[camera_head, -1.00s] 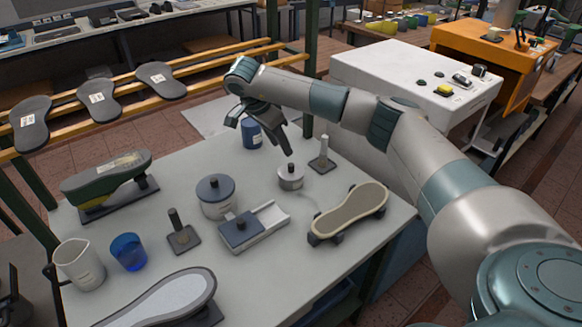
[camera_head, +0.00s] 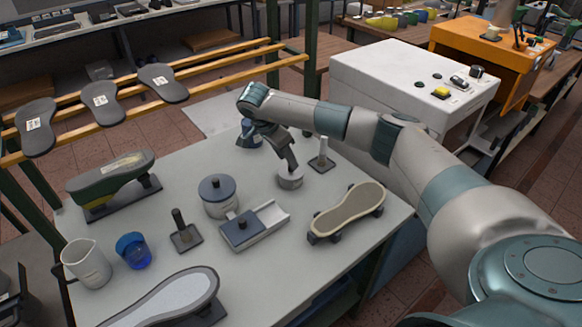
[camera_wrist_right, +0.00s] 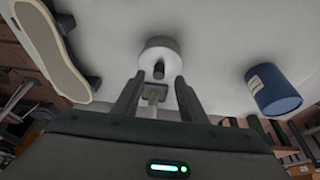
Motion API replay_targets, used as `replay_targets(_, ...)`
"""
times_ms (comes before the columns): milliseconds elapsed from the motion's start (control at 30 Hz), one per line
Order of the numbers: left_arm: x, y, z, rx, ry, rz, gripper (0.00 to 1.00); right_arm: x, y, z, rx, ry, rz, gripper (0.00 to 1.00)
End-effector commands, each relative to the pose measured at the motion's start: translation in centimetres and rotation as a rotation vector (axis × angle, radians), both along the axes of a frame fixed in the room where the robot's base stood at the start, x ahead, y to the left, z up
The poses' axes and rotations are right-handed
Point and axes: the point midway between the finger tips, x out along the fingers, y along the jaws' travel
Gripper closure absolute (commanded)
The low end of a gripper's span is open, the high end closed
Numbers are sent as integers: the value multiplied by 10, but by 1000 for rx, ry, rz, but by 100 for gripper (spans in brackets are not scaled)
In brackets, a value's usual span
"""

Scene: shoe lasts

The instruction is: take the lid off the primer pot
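A small round pale pot (camera_head: 290,180) with a knobbed lid stands toward the back right of the table; I take it to be the primer pot. In the right wrist view its pale top (camera_wrist_right: 160,50) and dark knob (camera_wrist_right: 158,69) show. My right gripper (camera_head: 291,164) reaches down to this lid from behind. In the head view the fingers hide the knob. My left gripper is not in view.
A blue labelled container (camera_wrist_right: 274,90) stands near the gripper. A grey lidded pot (camera_head: 219,197), a small tray with a dark block (camera_head: 240,229), a post on a base (camera_head: 322,157) and a shoe form (camera_head: 347,212) surround the pot. A jug (camera_head: 86,263) and blue cup (camera_head: 134,251) stand front left.

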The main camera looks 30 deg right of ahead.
Motion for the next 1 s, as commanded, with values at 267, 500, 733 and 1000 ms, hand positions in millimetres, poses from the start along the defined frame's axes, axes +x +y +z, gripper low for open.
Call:
replay_targets(267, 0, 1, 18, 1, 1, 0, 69, -2, -9, -26, 0, 2, -1, 62)
replay_targets(500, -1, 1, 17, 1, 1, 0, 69, -1, -10, -29, 0, -1, 0, 62)
replay_targets(733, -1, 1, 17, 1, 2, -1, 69, -1, -10, -29, 0, 0, 0, 62)
replay_targets(1000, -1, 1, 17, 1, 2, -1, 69, -1, -10, -29, 0, 0, 0, 100)
